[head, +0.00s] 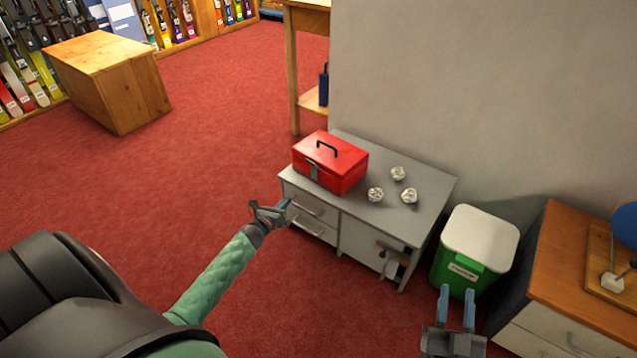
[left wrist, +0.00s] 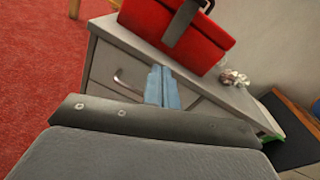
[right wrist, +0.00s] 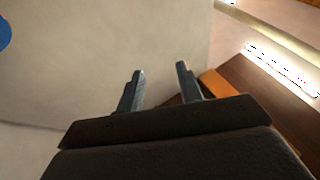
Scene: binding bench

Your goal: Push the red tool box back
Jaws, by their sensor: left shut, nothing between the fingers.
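The red tool box (head: 330,162) with a dark top handle and a front latch stands upright on the grey cabinet (head: 428,196), at its left end. It also shows at the top of the left wrist view (left wrist: 200,42). My left gripper (head: 289,207) is shut and empty, in front of the cabinet's drawers and below the tool box. Its closed fingers show in the left wrist view (left wrist: 161,86), apart from the box in the picture. My right gripper (head: 458,292) is open and empty, in front of the green bin; its spread fingers show in the right wrist view (right wrist: 160,88).
Several crumpled white paper balls (head: 397,173) lie on the cabinet top, right of the box. A green bin with a white lid (head: 480,236) stands right of the cabinet, then a wooden-topped cabinet (head: 577,248). A grey wall (head: 480,90) rises behind. Red floor is open at left.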

